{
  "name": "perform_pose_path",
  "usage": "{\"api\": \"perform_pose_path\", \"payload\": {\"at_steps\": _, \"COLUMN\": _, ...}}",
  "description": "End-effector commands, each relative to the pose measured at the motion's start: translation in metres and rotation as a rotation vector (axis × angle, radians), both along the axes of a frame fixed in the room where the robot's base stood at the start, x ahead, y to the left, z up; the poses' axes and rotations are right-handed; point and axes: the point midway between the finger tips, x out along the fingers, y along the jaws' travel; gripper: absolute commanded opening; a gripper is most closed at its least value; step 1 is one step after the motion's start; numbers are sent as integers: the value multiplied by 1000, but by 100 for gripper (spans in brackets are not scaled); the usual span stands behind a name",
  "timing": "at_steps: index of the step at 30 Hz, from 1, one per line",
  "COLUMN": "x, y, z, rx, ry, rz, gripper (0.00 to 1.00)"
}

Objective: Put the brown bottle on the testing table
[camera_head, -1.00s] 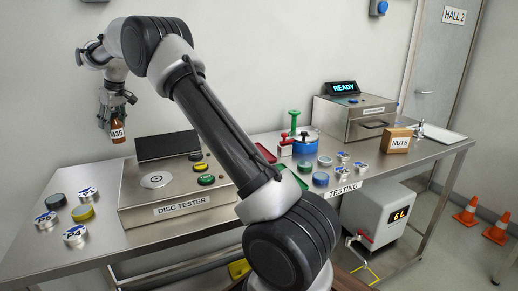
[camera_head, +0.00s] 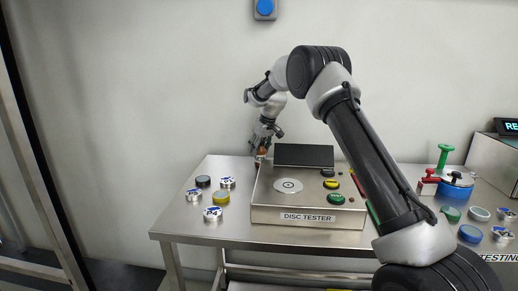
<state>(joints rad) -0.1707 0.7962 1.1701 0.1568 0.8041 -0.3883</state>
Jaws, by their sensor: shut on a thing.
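The brown bottle (camera_head: 261,153) is in my gripper (camera_head: 264,146), at the back left of the testing table (camera_head: 183,233). Only a small part of the bottle shows, just left of the disc tester's dark screen. My gripper is shut on it, with the bottle low near the tabletop. I cannot tell whether the bottle's base touches the table. The fingers hide much of the bottle.
The disc tester (camera_head: 307,217) with its dark raised screen (camera_head: 304,156) stands right beside the bottle. Several discs, one of them yellow (camera_head: 221,197), lie on the left of the table.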

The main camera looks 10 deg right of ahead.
Motion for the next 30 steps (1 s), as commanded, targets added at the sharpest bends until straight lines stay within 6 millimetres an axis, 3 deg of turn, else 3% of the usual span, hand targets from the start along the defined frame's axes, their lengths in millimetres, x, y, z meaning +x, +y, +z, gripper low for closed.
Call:
{"api": "perform_pose_path", "payload": {"at_steps": 7, "x": 0, "y": 0, "z": -1, "rx": 0, "ry": 0, "rz": 0, "gripper": 17}}
{"api": "perform_pose_path", "payload": {"at_steps": 8, "x": 0, "y": 0, "z": -2, "rx": 0, "ry": 0, "rz": 0, "gripper": 49}}
{"api": "perform_pose_path", "payload": {"at_steps": 11, "x": 0, "y": 0, "z": -2, "rx": 0, "ry": 0, "rz": -1, "gripper": 67}}
{"api": "perform_pose_path", "payload": {"at_steps": 23, "x": -1, "y": 0, "z": 5, "rx": 1, "ry": -2, "rz": 0, "gripper": 67}}
{"api": "perform_pose_path", "payload": {"at_steps": 30, "x": -16, "y": -9, "z": 47, "rx": 1, "ry": -3, "rz": -1, "gripper": 67}}
